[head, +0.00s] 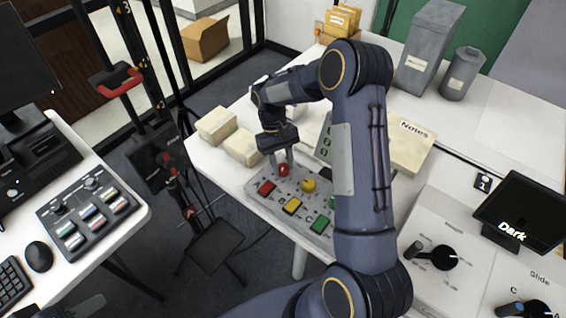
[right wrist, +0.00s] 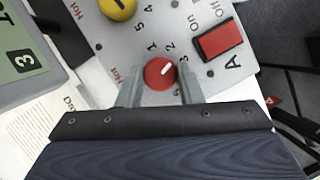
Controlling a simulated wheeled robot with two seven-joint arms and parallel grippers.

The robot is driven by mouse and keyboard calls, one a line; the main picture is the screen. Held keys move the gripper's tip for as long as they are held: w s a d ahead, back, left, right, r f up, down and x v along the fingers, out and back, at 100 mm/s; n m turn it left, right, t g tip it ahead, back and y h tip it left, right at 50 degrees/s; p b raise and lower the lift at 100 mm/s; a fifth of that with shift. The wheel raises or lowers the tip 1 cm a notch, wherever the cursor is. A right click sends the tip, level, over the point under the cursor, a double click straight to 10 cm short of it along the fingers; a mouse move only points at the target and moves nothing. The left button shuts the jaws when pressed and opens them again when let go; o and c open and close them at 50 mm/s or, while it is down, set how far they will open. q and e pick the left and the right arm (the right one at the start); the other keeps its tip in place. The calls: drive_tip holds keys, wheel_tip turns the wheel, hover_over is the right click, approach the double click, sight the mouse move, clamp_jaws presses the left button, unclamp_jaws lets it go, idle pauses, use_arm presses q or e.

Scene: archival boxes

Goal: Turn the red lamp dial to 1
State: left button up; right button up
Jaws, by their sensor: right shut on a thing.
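The red lamp dial (head: 284,170) is a round knob on the grey control panel (head: 262,187). In the right wrist view the red dial (right wrist: 157,75) has a white pointer mark aimed to the upper right, close to the printed 3; the 1 and 2 are further left. My right gripper (head: 281,160) points down at the panel, and its fingers (right wrist: 160,88) are shut on the dial, one on each side. My left gripper (head: 82,306) seems to be the dark part at the bottom left edge, mostly cut off, its fingers unclear.
A yellow dial (head: 309,186) is beside the red one. A red switch (right wrist: 218,40) marked A, a yellow switch (head: 292,206) and a green switch (head: 320,224) line the panel's front. My right arm hides part of the table.

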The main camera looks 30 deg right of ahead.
drive_tip(key=n+h, duration=0.1)
drive_tip(key=n, duration=0.2)
drive_tip(key=n+h, duration=0.1)
drive_tip(key=n, duration=0.2)
drive_tip(key=shift+a+n+t+b, duration=0.2)
drive_tip(key=shift+n+t+b, duration=0.1)
drive_tip(key=shift+t, duration=0.1)
drive_tip(key=n+h, duration=0.1)
drive_tip(key=n, duration=0.1)
drive_tip(key=n+t, duration=0.1)
drive_tip(key=n, duration=0.2)
drive_tip(key=shift+s+a+h, duration=0.1)
drive_tip(key=shift+h, duration=0.3)
drive_tip(key=shift+n+b, duration=0.3)
drive_tip(key=shift+n, duration=0.1)
drive_tip(key=o, duration=1)
drive_tip(key=v, duration=0.7)
drive_tip(key=shift+s+a+r, duration=0.1)
drive_tip(key=shift+a+r, duration=0.15)
drive_tip(key=shift+r, duration=0.1)
drive_tip(key=shift+t, duration=0.3)
